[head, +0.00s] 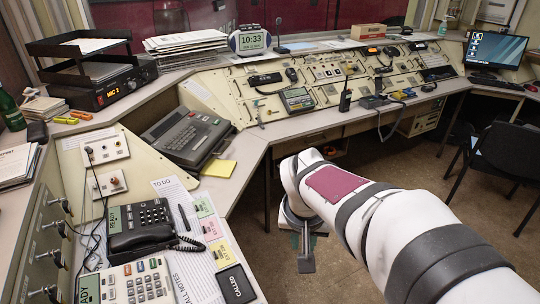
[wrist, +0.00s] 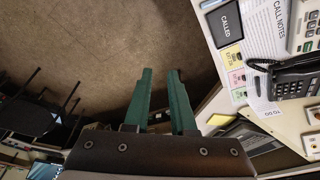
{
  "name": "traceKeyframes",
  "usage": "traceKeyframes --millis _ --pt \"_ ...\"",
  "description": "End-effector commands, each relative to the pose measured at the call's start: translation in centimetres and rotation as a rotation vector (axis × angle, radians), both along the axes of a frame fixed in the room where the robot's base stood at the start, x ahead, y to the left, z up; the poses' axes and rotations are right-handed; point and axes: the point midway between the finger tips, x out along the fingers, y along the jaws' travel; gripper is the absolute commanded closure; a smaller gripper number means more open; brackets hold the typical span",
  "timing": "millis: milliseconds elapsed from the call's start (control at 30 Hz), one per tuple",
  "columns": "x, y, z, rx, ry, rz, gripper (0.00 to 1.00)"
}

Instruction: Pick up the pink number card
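The pink number card (head: 211,229) lies flat on the left desk in the head view, between a green card (head: 203,207) and a yellow card (head: 222,252). The pink card also shows in the wrist view (wrist: 236,77), to the right of my gripper. My gripper (wrist: 160,72) has two green fingers that stand apart with nothing between them. It is over the floor, off the desk's edge and clear of the cards. In the head view my arm hides much of it.
A black CALLED mat (head: 236,284) lies at the near end of the card row. A black desk phone (head: 142,229), a pen (head: 184,217) and a call-notes sheet (head: 185,260) are left of the cards. A yellow notepad (head: 219,168) lies beyond. Open floor lies to the right.

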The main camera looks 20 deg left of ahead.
Motion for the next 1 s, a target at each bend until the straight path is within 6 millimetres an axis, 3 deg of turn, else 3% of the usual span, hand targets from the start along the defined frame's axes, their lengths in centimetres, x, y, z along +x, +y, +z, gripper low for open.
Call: traceKeyframes --millis 33,100,133,200,300,433,700,867,1000 --pt "2.6 5.7 -1.7 -0.016 -0.052 0.131 0.76" --pt "4.8 13.8 -4.1 -0.018 -0.144 0.301 0.76" --pt "5.2 16.9 -5.1 -0.015 -0.176 0.366 0.76" --pt "5.1 22.7 -7.0 -0.002 -0.236 0.482 0.76" --pt "4.3 27.2 -8.7 0.013 -0.281 0.574 0.76" --pt "4.8 28.8 -10.6 0.019 -0.293 0.599 0.76" --pt "8.4 30.5 -16.8 0.019 -0.292 0.594 0.76" --pt "9.4 31.0 -18.5 0.019 -0.292 0.593 0.76" --pt "10.8 31.6 -20.9 0.019 -0.292 0.593 0.76"
